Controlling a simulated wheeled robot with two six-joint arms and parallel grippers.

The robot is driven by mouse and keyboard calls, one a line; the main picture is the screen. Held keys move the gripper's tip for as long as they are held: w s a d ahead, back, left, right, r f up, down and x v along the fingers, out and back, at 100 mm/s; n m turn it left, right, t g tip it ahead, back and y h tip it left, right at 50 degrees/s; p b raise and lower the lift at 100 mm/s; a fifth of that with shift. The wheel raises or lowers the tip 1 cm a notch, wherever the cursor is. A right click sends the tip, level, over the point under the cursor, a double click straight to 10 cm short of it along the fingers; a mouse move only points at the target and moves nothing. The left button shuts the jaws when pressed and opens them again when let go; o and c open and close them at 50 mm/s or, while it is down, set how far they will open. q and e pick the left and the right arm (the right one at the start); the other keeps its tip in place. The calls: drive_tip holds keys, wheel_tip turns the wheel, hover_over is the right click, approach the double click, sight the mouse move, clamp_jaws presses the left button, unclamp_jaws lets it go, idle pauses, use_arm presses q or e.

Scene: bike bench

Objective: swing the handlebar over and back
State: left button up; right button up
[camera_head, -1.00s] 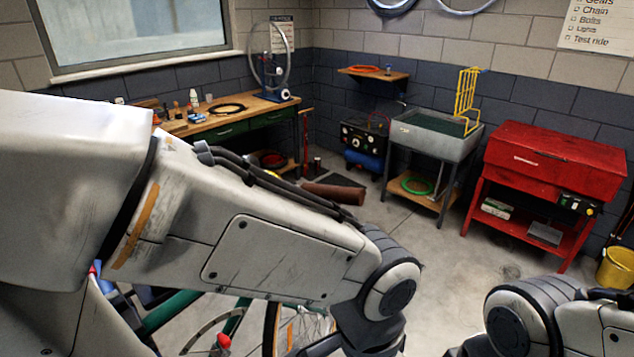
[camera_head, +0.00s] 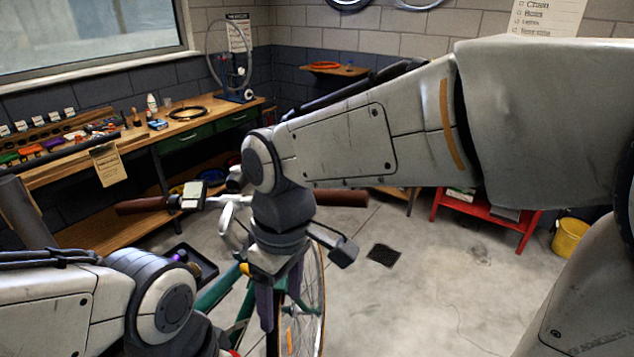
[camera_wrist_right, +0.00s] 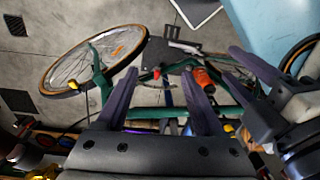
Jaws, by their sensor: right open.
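The handlebar (camera_head: 230,200) is silver with brown grips. Its left grip (camera_head: 140,206) and right grip (camera_head: 342,197) show in the head view; my right arm hides the middle. The green bike frame (camera_head: 215,292) and front wheel (camera_head: 313,295) are below; the wheel also shows in the right wrist view (camera_wrist_right: 128,40). My right gripper (camera_head: 262,322) points down over the bike's front. Its fingers (camera_wrist_right: 165,78) are apart and empty in the wrist view. My left gripper (camera_wrist_right: 240,68) shows at the right of that view, fingers apart. The head view shows only my left arm, low at left.
A wooden workbench (camera_head: 75,170) with tools stands at the left. A yellow bucket (camera_head: 570,238) stands at the right. The floor (camera_head: 440,290) right of the wheel is clear.

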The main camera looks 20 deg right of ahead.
drive_tip(key=w+d+r+p, duration=0.1)
drive_tip(key=w+d+r, duration=0.3)
drive_tip(key=w+r, duration=0.1)
drive_tip(key=w+d+r+n+p, duration=0.1)
drive_tip(key=w+d+r, duration=0.4)
drive_tip(key=r, duration=0.1)
drive_tip(key=w+d+r+n+p, duration=0.1)
drive_tip(key=w+d+r, duration=0.4)
drive_tip(key=shift+r, duration=0.25)
drive_tip(key=shift+n, duration=0.3)
wheel_tip(320, 180, down, 10)
drive_tip(key=shift+s+d+p, duration=0.1)
drive_tip(key=shift+s+p, duration=0.05)
drive_tip(key=shift+p, duration=0.65)
clamp_jaws()
